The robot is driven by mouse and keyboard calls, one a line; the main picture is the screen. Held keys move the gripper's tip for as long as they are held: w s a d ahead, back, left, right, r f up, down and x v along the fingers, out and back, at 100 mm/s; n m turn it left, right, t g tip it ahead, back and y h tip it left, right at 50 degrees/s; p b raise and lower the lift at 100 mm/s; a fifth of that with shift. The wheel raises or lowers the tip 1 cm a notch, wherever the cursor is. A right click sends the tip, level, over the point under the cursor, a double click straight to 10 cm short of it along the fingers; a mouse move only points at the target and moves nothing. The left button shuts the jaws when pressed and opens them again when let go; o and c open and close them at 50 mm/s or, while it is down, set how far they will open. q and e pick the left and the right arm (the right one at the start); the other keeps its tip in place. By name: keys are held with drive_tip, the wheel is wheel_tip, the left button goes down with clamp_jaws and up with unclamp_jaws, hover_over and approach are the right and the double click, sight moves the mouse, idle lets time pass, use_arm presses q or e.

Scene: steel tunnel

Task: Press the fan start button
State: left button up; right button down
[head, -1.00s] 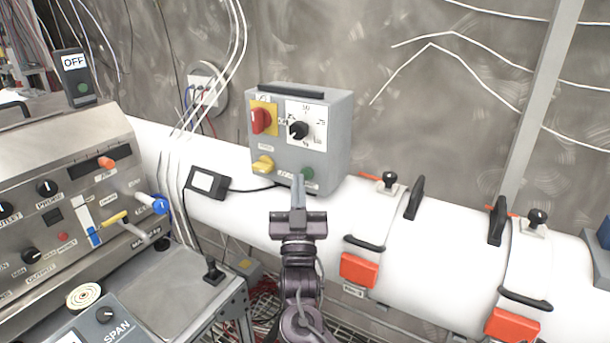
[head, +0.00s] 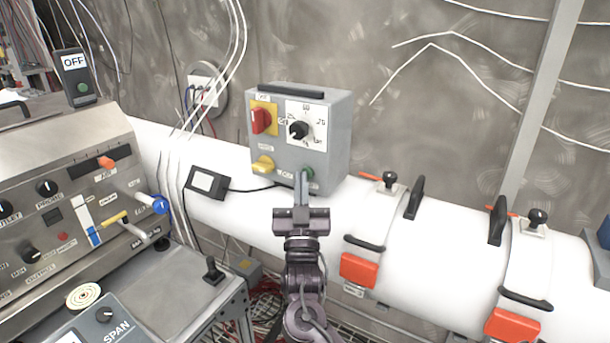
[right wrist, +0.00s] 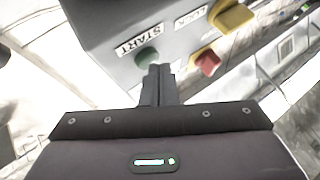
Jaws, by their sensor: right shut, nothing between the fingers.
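A grey control box (head: 341,140) sits on the white pipe in the middle of the head view. Its green button (head: 308,172) is low on the front face. In the right wrist view the green button (right wrist: 147,57) sits beside a START label (right wrist: 139,41). My right gripper (head: 303,176) is shut and empty. Its fingertips (right wrist: 160,69) are right at the green button, partly covering its lower edge; I cannot tell whether they touch it. My left gripper is not in view.
The box also carries a red switch (head: 261,120), a black dial (head: 298,130) and a yellow knob (head: 263,165). A steel console (head: 60,180) stands at the left. Orange-handled clamps (head: 359,269) ring the pipe (head: 420,245) at the right.

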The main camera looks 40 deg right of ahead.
idle(0.3)
drive_tip(key=shift+s+a, duration=0.25)
drive_tip(key=shift+a, duration=0.25)
drive_tip(key=s+a+p, duration=0.1)
drive_tip(key=s+a, duration=0.1)
drive_tip(key=a, duration=0.3)
drive_tip(key=shift+s+a, duration=0.15)
drive_tip(key=shift+a, duration=0.15)
idle(0.7)
